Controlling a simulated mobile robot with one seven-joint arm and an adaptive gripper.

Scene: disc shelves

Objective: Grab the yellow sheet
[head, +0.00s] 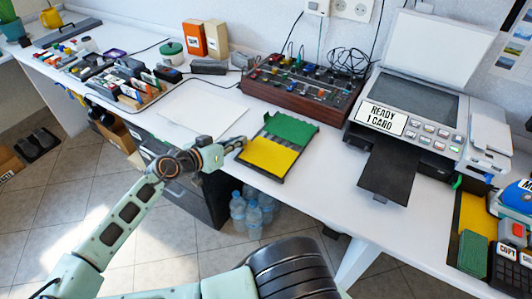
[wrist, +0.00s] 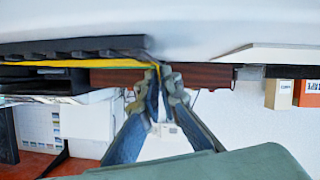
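The yellow sheet (head: 268,157) lies in the front part of a black tray (head: 278,172) on the white table. A green sheet (head: 291,128) lies behind it in the same tray. My gripper (head: 240,143) is at the tray's left side, by the edge of the yellow sheet. In the wrist view, which is upside down, my gripper (wrist: 161,72) has its fingertips close together, with the edge of the yellow sheet (wrist: 70,63) running in between them. The sheet is seen edge-on there, so the depth of the grip is hidden.
A white paper (head: 203,108) lies left of the tray. A brown control box (head: 300,90) with knobs stands behind it. A printer (head: 410,110) with a black output tray (head: 390,175) stands to the right. Table space in front of the printer is clear.

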